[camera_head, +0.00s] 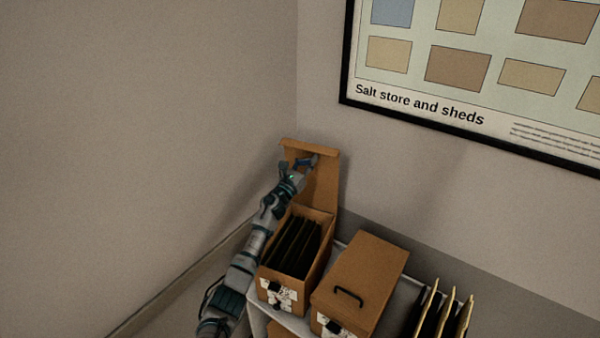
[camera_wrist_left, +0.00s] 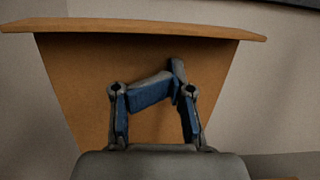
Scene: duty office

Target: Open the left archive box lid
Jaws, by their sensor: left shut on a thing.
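The left archive box (camera_head: 278,291) is brown cardboard with a label on its front. It is open at the top and dark folders show inside. Its lid (camera_head: 323,188) stands raised steeply at the back of the box, near the wall. The lid (camera_wrist_left: 80,95) fills much of the left wrist view, with its lip across the top. My left gripper (camera_head: 306,163) is up at the lid's upper part, in front of its face. In the left wrist view the fingers (camera_wrist_left: 177,90) are closed together against the lid; the exact contact is hidden. My right gripper is not in view.
A second archive box (camera_head: 372,268) with a shut lid and black handle stands just right of the open one. Upright dark folders (camera_head: 440,312) stand further right. Walls close in behind and left. A framed poster (camera_head: 440,113) hangs above right.

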